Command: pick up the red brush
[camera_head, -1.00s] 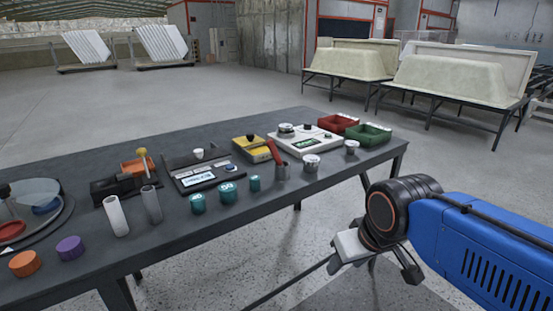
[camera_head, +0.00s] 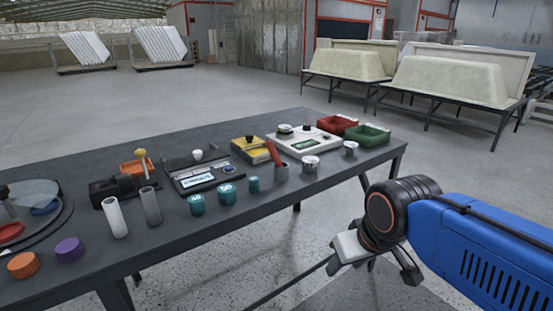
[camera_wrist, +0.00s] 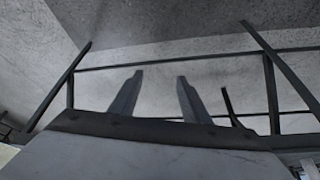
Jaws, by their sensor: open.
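My gripper (camera_head: 373,272) is off the table's right front side, low and apart from the brush. In the wrist view my gripper (camera_wrist: 160,80) shows two spread fingers with nothing between them. The brush is not visible in the wrist view.
Red (camera_head: 337,125) and green (camera_head: 369,135) bins stand behind. The table (camera_head: 225,225) has bare space along its front edge.

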